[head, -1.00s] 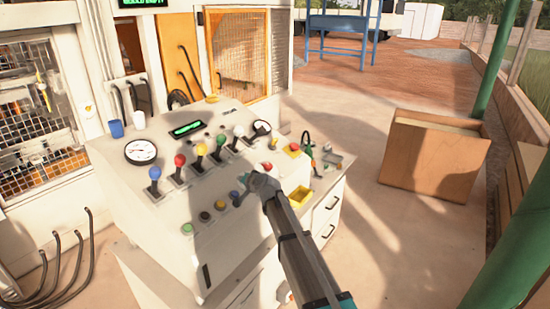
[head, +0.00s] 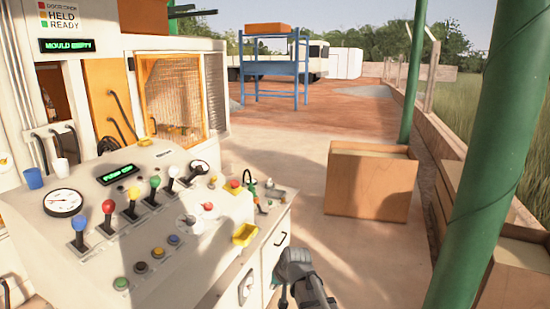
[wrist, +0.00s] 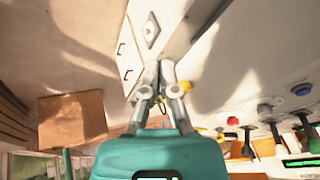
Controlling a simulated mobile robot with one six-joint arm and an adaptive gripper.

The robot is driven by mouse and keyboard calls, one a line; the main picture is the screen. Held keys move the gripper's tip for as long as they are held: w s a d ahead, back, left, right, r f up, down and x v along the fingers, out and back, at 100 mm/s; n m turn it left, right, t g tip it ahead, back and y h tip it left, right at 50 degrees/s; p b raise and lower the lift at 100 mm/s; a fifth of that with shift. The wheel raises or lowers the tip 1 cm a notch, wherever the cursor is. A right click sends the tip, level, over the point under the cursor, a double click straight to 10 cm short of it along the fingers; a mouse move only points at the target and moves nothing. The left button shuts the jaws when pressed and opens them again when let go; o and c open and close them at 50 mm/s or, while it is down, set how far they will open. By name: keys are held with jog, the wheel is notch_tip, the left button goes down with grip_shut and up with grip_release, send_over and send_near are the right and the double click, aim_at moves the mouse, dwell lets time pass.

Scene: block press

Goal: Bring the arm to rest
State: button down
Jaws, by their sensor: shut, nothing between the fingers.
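My gripper (head: 294,256) is at the lower middle of the head view, just right of the control console (head: 195,262) and apart from its sloped panel. Its fingers are shut and empty. In the wrist view my gripper (wrist: 160,66) shows its two fingers meeting at the tips, with nothing between them. The console's white front with drawers (wrist: 127,55) is beyond them. Much of my arm is below the head view's edge.
A wooden crate (head: 370,187) stands at right, near green posts (head: 485,160). The concrete floor between console and crate is clear.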

jog(key=s+d+f+g+h+b, duration=0.1)
jog(key=s+d+f+g+h, duration=0.1)
jog(key=s+d, duration=0.6)
jog(key=s+d+f+g+h+b, duration=0.1)
jog(key=s+d+f+g, duration=0.1)
jog(key=s+d, duration=0.6)
jog(key=shift+d+f+m+h+b, duration=0.35)
jog(key=shift+d+f+m+h, duration=0.05)
jog(key=shift+d+f, duration=0.3)
jog(key=shift+a, duration=0.1)
